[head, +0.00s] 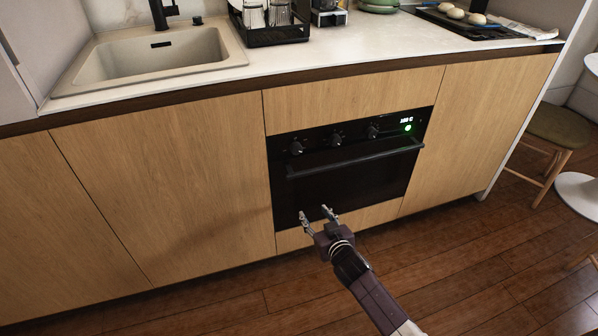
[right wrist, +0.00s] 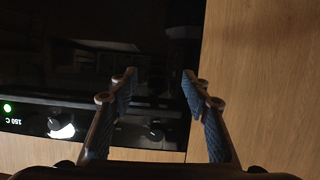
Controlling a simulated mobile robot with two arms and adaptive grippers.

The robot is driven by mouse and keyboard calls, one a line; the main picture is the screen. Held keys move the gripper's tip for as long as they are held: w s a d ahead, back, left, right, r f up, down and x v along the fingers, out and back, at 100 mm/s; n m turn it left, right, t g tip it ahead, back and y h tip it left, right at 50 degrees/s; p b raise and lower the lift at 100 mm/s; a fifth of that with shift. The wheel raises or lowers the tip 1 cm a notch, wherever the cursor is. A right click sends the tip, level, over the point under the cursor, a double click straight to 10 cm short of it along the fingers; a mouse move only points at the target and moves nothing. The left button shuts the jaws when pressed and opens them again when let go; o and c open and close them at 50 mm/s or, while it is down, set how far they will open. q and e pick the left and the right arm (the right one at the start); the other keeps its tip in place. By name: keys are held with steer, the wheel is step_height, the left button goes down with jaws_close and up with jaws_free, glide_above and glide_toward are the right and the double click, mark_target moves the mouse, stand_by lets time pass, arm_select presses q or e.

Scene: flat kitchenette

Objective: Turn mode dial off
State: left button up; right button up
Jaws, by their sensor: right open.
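The black oven (head: 345,178) is built into the wooden cabinets. Its control strip has three dark dials: left (head: 297,148), middle (head: 336,140) and right (head: 373,132); I cannot tell which is the mode dial. A lit display (head: 406,121) and green light (head: 408,128) are on. My right gripper (head: 315,212) is open and empty, low before the oven door, apart from the dials. In the right wrist view, the open fingers (right wrist: 160,76) frame dark oven front and an edge of wood; one dial (right wrist: 153,132) shows between them, another (right wrist: 62,128) at left. My left gripper is out of view.
The oven handle (head: 355,158) is a bar across the door below the dials. Above are the counter (head: 330,57), sink (head: 150,55) and dish rack (head: 275,35). A stool (head: 557,130) stands at right. The floor before the oven is clear.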

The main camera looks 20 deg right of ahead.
mark_target(297, 151)
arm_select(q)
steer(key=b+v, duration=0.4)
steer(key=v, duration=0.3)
arm_select(e)
steer(key=w+r+t, duration=0.4)
steer(key=w+r, duration=0.1)
steer(key=r, duration=0.8)
steer(key=w, duration=0.2)
steer(key=w+b, duration=0.1)
steer(key=w, duration=0.2)
steer(key=w+a+b, duration=0.1)
steer(key=w, duration=0.1)
steer(key=shift+w+a+r, duration=0.1)
steer(key=shift+w+r, duration=0.1)
steer(key=shift+r, duration=0.15)
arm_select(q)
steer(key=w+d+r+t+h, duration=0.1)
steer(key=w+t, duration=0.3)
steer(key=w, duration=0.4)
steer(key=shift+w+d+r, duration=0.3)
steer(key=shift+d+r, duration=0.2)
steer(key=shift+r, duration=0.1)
arm_select(e)
steer(key=shift+w, duration=0.35)
steer(key=shift+c, duration=0.6)
steer(key=c, duration=1)
